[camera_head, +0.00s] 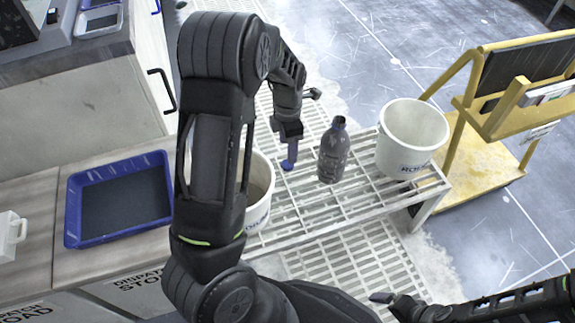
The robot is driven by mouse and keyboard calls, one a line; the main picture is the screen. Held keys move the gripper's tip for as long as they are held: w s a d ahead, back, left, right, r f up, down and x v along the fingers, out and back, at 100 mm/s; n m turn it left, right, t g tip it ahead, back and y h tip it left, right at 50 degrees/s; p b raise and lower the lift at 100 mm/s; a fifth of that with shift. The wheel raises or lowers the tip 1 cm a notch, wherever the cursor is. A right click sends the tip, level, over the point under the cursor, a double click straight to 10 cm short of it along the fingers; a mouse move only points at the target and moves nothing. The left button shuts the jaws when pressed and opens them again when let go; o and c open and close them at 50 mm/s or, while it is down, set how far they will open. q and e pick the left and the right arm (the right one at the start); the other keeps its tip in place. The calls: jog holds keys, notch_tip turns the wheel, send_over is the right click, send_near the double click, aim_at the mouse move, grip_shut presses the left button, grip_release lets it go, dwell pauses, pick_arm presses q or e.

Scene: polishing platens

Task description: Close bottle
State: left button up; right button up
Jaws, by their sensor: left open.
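A dark, translucent bottle (333,156) stands upright on the white slatted rack (300,215), near its middle. Its narrow neck is at the top; I cannot tell whether a cap is on it. My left gripper (289,138) points down just left of the bottle, apart from it, and is open. A small blue piece (289,157) shows directly below the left gripper; I cannot tell whether the gripper touches it. My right gripper (388,300) is only partly seen at the lower right, well away from the bottle, and its opening is unclear.
A white bucket (412,138) stands right of the bottle. Another white bucket (260,190) is partly hidden behind my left arm. A blue tray (118,198) lies on the left counter. A yellow cart (475,165) stands at the right. Rack slats around the bottle are mostly bare.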

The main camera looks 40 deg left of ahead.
pick_arm(q)
jog(key=shift+f, duration=0.1)
jog(key=shift+f+b, duration=0.45)
jog(key=shift+f, duration=0.75)
jog(key=f+b, duration=0.1)
jog(key=f, duration=0.1)
jog(key=f+b, duration=0.2)
jog(key=f, duration=0.1)
jog(key=shift+w+a+f, duration=0.15)
jog(key=shift+w+a, duration=0.05)
jog(key=shift+c, duration=0.5)
grip_shut()
